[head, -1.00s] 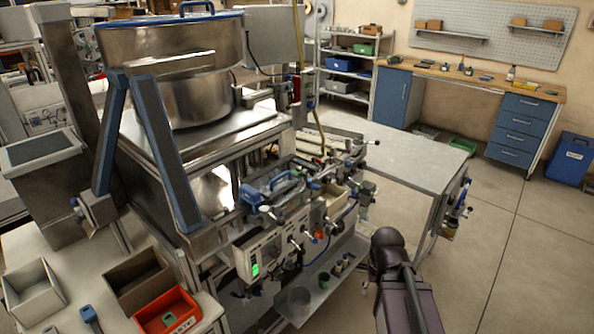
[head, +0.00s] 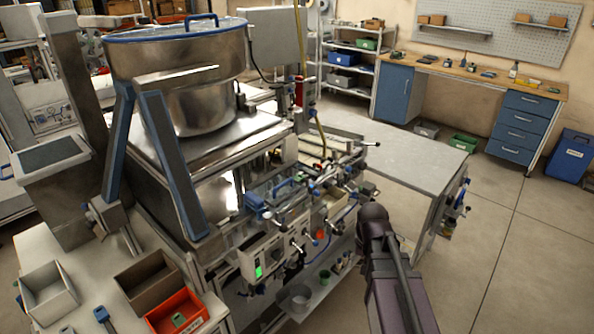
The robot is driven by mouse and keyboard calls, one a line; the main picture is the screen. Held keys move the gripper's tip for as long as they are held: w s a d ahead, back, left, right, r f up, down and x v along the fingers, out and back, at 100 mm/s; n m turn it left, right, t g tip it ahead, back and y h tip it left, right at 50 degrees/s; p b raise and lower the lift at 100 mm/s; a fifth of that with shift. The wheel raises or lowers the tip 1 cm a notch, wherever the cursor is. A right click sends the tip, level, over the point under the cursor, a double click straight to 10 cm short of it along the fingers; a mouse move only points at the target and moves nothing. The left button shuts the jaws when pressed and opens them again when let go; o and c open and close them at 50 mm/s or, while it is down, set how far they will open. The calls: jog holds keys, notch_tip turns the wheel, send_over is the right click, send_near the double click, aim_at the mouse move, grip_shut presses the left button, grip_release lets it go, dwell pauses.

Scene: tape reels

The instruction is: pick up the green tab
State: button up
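A small flat green piece (head: 178,319) lies in the orange bin (head: 203,327) at the bottom left of the head view. It may be the green tab, but it is too small to be sure. A green lit display (head: 258,271) is on the machine's front panel. My dark arm (head: 390,280) rises from the bottom edge right of the machine, with a rounded joint at its upper end. No gripper fingers show, so I cannot see whether the gripper is open or holds something. The arm is well to the right of the orange bin.
A large steel vat (head: 185,85) stands on the machine, with blue-edged struts in front. An open brown box (head: 150,280) and a grey box (head: 47,290) sit on the near bench. A grey table (head: 400,155) stands behind the arm. Floor (head: 500,240) at the right is clear.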

jog(key=w+a+r+m+p, duration=0.2)
jog(key=w+a+r+p, duration=0.35)
jog(key=r+p, duration=0.3)
jog(key=w+a+r+m+p, duration=0.2)
jog(key=w+a+r+p, duration=0.3)
jog(key=w+r+p, duration=0.3)
notch_tip(320, 180, up, 13)
jog(key=m+p, duration=0.3)
jog(key=p, duration=0.8)
send_over(297, 178)
jog(key=shift+f, duration=0.2)
jog(key=shift+f, duration=0.1)
notch_tip(297, 178, down, 8)
jog(key=b, duration=0.8)
jog(key=shift+f, duration=0.25)
jog(key=shift+f+b, duration=0.1)
jog(key=shift+b, duration=0.3)
jog(key=shift+f+b, duration=2.5)
jog(key=c, duration=0.8)
